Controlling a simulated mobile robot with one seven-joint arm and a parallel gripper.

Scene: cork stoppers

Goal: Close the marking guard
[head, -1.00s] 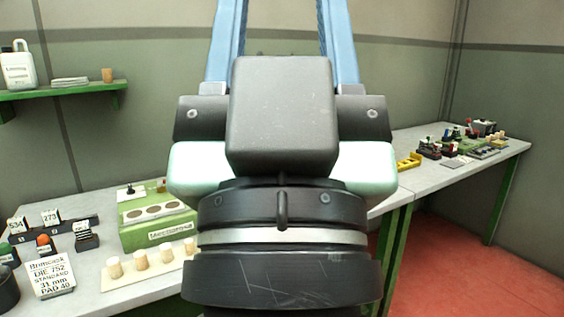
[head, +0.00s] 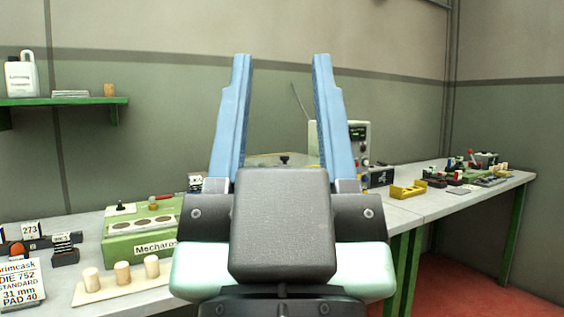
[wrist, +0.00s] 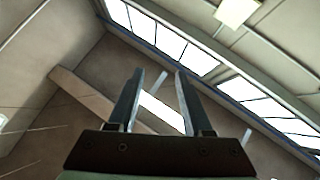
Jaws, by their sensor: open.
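My gripper (head: 280,62) is raised in front of the head view, with its two blue fingers apart, pointing up, and nothing between them. The wrist view also shows the open fingers (wrist: 159,75), with only ceiling and windows beyond them. Between and behind the fingers, on the bench, a pale yellowish flat part with a dark knob (head: 284,159) shows; it may belong to the marking guard, but I cannot tell its state. A cream machine box with a display (head: 357,134) stands just right of it, partly covered by the right finger. My gripper hides much of this area.
A green block (head: 140,240) with round dark pads stands on the left bench, behind a board (head: 128,284) of several corks. A sign (head: 20,284) stands at far left. A yellow holder (head: 408,191) and small items sit on the right bench. Air around my gripper looks clear.

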